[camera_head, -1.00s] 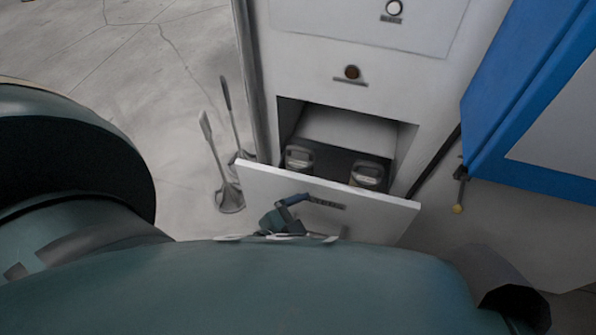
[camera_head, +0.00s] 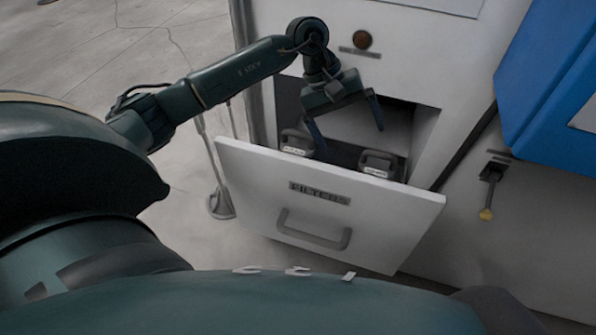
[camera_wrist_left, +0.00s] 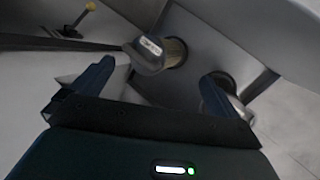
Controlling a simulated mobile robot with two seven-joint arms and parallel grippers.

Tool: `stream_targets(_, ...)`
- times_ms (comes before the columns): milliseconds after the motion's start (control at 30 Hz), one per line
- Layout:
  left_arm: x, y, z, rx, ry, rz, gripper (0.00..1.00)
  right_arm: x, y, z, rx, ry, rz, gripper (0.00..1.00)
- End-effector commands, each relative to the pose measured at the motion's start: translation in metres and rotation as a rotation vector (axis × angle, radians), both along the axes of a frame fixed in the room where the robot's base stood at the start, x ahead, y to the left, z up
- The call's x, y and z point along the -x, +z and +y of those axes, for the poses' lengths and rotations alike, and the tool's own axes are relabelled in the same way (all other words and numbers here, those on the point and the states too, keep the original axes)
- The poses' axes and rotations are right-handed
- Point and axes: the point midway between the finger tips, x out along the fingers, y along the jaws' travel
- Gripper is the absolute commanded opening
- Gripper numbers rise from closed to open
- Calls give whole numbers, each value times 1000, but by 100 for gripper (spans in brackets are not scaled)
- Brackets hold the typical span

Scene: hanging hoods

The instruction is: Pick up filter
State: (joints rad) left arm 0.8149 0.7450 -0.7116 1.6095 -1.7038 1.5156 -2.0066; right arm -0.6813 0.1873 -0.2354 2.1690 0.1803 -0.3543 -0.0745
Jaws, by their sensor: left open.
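The tilted-out drawer (camera_head: 325,205) labelled FILTERS is open at the cabinet's lower part. It holds two grey filters with handle tops: the left filter (camera_head: 296,143) and the right filter (camera_head: 378,164). My left gripper (camera_head: 345,122) is open and empty above the drawer, its fingers pointing down, the left finger close to the left filter. In the left wrist view, the right filter (camera_wrist_left: 150,57) shows between the open fingers of my left gripper (camera_wrist_left: 158,73), farther off. The left filter (camera_wrist_left: 230,100) is partly hidden behind the finger on the right there. My right gripper is not in view.
The white cabinet (camera_head: 400,30) frames the opening above the drawer. A blue box (camera_head: 545,85) is at the right, with a yellow-tipped lever (camera_head: 487,213) below it. A long-handled tool (camera_head: 221,204) stands left of the drawer. Open floor lies at the left.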

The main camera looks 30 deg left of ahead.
Motion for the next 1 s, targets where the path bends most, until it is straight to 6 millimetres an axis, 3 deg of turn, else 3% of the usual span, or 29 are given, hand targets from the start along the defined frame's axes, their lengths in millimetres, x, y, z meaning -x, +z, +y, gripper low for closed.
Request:
stream_targets(33,-4,1,26,-140,-77,-34,100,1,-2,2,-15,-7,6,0)
stream_targets(133,-5,7,69,-358,-201,-48,100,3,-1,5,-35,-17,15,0)
stream_targets(200,-5,13,88,-450,-253,-41,100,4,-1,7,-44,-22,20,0)
stream_targets(300,-4,15,102,-514,-288,-30,100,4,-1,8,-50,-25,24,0)
stream_targets(700,-2,-51,103,-519,-296,-26,100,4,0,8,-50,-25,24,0)
stream_targets(1000,0,-76,104,-518,-295,-26,100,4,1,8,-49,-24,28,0)
